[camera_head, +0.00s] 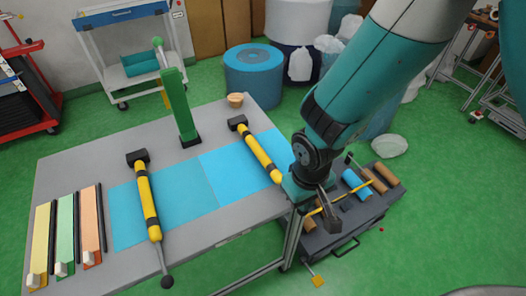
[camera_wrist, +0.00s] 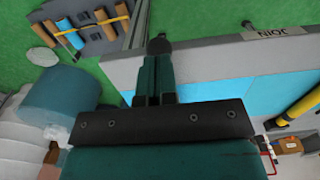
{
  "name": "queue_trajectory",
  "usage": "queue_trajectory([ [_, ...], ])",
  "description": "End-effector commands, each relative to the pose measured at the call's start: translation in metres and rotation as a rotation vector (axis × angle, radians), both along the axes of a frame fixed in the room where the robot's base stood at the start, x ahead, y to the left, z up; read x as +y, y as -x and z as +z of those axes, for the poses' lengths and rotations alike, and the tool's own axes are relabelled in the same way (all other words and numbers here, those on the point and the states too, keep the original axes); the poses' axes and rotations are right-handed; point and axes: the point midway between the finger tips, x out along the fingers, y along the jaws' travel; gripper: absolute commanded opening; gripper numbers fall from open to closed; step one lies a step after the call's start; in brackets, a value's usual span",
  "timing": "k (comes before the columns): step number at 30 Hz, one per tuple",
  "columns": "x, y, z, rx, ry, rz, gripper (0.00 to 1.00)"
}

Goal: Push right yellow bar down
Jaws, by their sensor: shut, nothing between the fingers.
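The right yellow bar (camera_head: 259,152) has black bands and runs from a black block (camera_head: 238,122) at the back of the table toward the front right. Its front end is hidden behind my arm. My gripper (camera_head: 329,203) is shut and empty, just off the table's right edge, beside the hidden end. In the wrist view my gripper (camera_wrist: 157,62) points toward the table's front edge. I cannot tell whether it touches the bar. The left yellow bar (camera_head: 144,190) slants forward from its own block and ends in a dark knob (camera_head: 167,282).
Blue mats (camera_head: 208,190) lie on the grey table (camera_head: 75,165). A green post (camera_head: 178,106) and a small wooden bowl (camera_head: 235,100) stand at the back. A dark case with rolls (camera_head: 385,174) is on the floor at right. A blue barrel (camera_head: 253,75) stands behind the table.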

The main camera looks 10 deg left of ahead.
Motion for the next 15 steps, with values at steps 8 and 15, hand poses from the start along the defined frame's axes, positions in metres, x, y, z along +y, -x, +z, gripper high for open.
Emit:
queue_trajectory([
  [8, 0.000, 0.000, -0.003, 0.000, 0.000, 0.000, 0.00],
  [15, 0.000, 0.000, 0.019, -0.001, -0.001, 0.000, 0.00],
])
